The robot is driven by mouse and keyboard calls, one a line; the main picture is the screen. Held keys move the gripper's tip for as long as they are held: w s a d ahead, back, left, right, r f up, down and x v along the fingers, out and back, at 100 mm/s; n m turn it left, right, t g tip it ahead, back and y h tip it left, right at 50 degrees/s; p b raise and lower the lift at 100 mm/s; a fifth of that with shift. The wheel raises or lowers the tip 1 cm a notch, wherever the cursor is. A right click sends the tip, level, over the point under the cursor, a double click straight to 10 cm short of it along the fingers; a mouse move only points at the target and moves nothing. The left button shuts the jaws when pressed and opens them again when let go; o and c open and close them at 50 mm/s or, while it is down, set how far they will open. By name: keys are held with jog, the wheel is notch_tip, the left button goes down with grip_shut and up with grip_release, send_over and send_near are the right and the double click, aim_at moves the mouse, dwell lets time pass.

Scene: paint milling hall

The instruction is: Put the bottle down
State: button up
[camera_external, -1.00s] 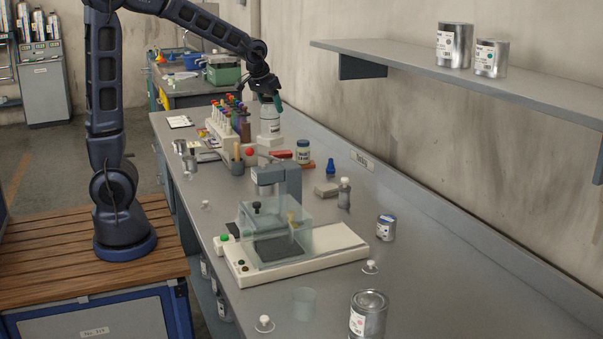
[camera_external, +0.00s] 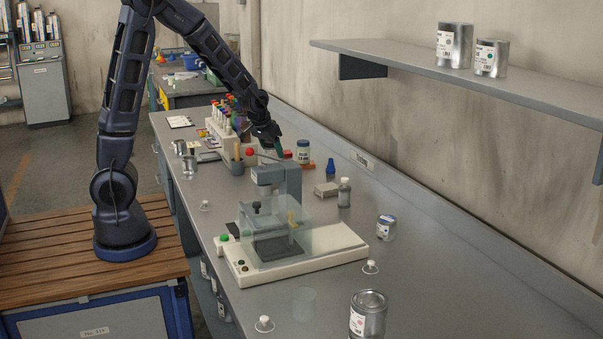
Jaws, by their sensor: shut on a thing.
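My gripper (camera_external: 272,142) points down over the middle of the bench, just behind the grey head of the bench machine (camera_external: 278,178). It is shut on the bottle. A small teal piece (camera_external: 278,148) shows at the fingertips; I cannot tell whether it is cap or finger. The bottle's body is hidden behind my gripper and the machine head, so I cannot see whether its base touches the bench (camera_external: 200,260).
A rack of colourful-capped tubes (camera_external: 222,125) stands left of my gripper. A labelled jar (camera_external: 303,151), a blue piece (camera_external: 330,167) and a small grey bottle (camera_external: 344,192) stand to the right. A paint can (camera_external: 385,227) stands nearer.

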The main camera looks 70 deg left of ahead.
jog(key=shift+f, duration=1.85)
jog(key=o, duration=1.2)
jog(key=shift+o, duration=0.2)
jog(key=v, duration=1.2)
jog(key=shift+r, duration=0.2)
jog(key=s+d+r+m, duration=0.1)
jog(key=s+d+r, duration=0.2)
jog(key=s, duration=0.5)
jog(key=s+d+r+m+h, duration=0.1)
jog(key=s+d+r, duration=0.3)
jog(key=s, duration=0.5)
jog(key=s+d+r+m, duration=0.2)
jog(key=s+d+r, duration=0.2)
jog(key=s, duration=0.5)
jog(key=shift+s+d+r+h, duration=0.25)
jog(key=shift+d+h, duration=0.15)
jog(key=shift+d, duration=0.85)
